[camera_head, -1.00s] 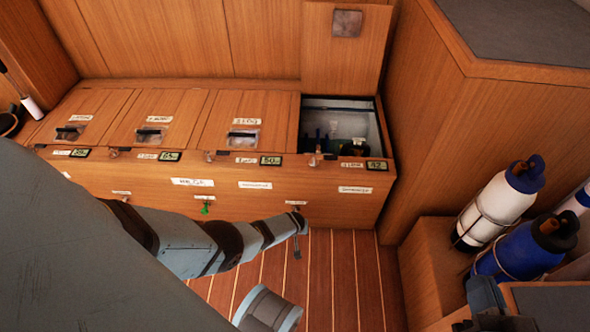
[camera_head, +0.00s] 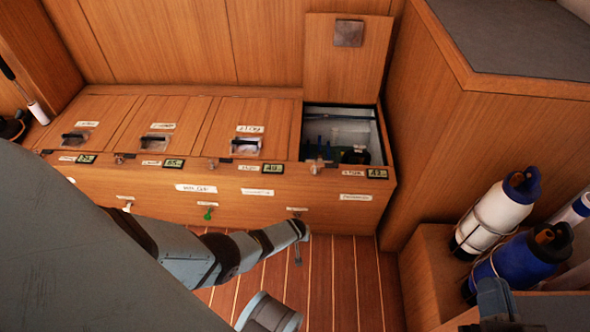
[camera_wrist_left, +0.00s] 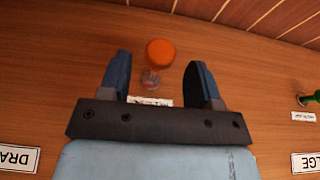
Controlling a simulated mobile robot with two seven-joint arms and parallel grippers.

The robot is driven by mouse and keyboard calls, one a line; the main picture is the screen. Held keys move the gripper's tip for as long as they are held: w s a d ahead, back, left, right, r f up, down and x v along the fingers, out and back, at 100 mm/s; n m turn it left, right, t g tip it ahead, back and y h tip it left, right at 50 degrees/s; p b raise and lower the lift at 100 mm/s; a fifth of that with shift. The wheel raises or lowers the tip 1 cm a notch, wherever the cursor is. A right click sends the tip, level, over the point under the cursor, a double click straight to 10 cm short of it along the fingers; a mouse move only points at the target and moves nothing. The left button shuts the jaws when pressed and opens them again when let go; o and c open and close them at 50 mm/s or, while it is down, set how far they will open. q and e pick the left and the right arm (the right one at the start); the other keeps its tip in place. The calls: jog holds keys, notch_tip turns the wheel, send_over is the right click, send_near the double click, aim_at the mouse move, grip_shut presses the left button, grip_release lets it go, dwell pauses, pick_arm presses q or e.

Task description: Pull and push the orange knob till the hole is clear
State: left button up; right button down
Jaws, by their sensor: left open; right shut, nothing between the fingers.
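The orange knob (camera_wrist_left: 161,51) shows in the left wrist view, standing out from the wooden locker front. A short clear stem (camera_wrist_left: 151,80) with something reddish inside shows by its base. My left gripper (camera_wrist_left: 160,70) is open, its two fingers on either side of the knob, with gaps on both sides. In the head view my left gripper (camera_head: 299,244) is at the locker front, and the knob is hidden behind it. My right gripper (camera_head: 492,300) is at the bottom right edge, shut and empty, far from the knob. I cannot make out the hole.
A green knob (camera_head: 208,213) sits left of my left gripper on the locker front (camera_head: 350,212). The rightmost locker compartment (camera_head: 352,130) stands open. White (camera_head: 494,213) and blue (camera_head: 528,262) bottles stand at right.

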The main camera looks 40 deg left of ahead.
notch_tip(320, 180, up, 5)
jog(key=t+p, duration=0.2)
jog(key=p, duration=0.1)
pick_arm(q)
jog(key=p+v, duration=0.4)
jog(key=v, duration=0.7)
jog(key=shift+r+p, duration=0.15)
jog(key=shift+p, duration=0.2)
pick_arm(e)
jog(key=s+d+f+g+h, duration=0.1)
jog(key=d+f+g+h, duration=0.3)
jog(key=f, duration=0.6)
jog(key=shift+s+d+f+m+g, duration=0.2)
jog(key=shift+f+m+g, duration=0.2)
jog(key=shift+g, duration=0.2)
pick_arm(q)
jog(key=shift+s, duration=0.1)
jog(key=shift+c, duration=0.3)
